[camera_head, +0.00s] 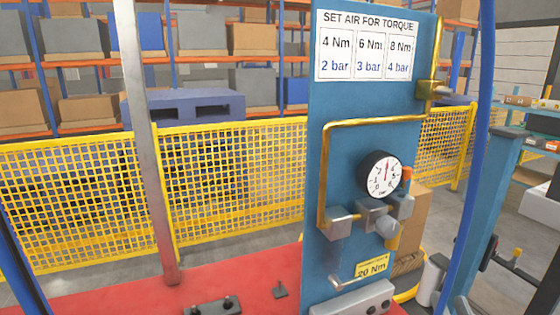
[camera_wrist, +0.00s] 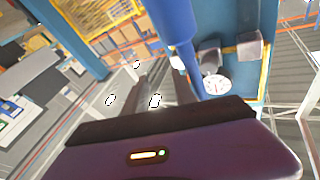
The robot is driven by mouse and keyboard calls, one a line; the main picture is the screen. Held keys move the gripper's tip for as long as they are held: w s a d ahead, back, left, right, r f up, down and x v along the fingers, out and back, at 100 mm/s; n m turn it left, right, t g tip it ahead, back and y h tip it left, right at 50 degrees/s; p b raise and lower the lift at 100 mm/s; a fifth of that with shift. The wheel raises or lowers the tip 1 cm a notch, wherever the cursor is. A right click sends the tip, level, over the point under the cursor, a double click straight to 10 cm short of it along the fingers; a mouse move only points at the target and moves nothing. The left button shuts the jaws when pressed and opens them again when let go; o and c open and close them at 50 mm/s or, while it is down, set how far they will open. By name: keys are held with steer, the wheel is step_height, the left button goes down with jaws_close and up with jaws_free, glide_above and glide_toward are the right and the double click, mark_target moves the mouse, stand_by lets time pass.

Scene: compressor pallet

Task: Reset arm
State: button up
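My gripper (camera_wrist: 163,82) shows in the wrist view, its two dark fingers standing apart with nothing visible between them. Its dark purple body fills the lower part of that view. In the head view neither the gripper nor its fingers can be made out. A blue panel (camera_head: 333,100) stands upright in the head view, with a round white pressure gauge (camera_head: 381,175) on it. The gauge's red needle points nearly straight up. In the wrist view the gauge (camera_wrist: 216,85) is to the right of the fingers, apart from them.
The panel carries a yellow pipe (camera_head: 375,122), a grey knob (camera_head: 387,227) and a torque chart (camera_head: 366,47). A red base (camera_head: 235,283) lies in front, with a grey post (camera_head: 145,140) rising from it. Yellow mesh fencing (camera_head: 240,175) and loaded shelves stand behind.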

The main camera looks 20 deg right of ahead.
steer(key=s+a+f+n+g+y, duration=0.1)
steer(key=s+a+f+n+y, duration=0.3)
steer(key=s+a, duration=0.6)
steer(key=s+a+f+n+g+y, duration=0.2)
steer(key=s+a+f+n+y, duration=0.2)
steer(key=s+a+f, duration=0.4)
steer(key=s+a+y, duration=0.1)
steer(key=s+a, duration=0.1)
steer(key=s, duration=0.1)
steer(key=shift+s+a, duration=0.2)
steer(key=shift+s, duration=0.15)
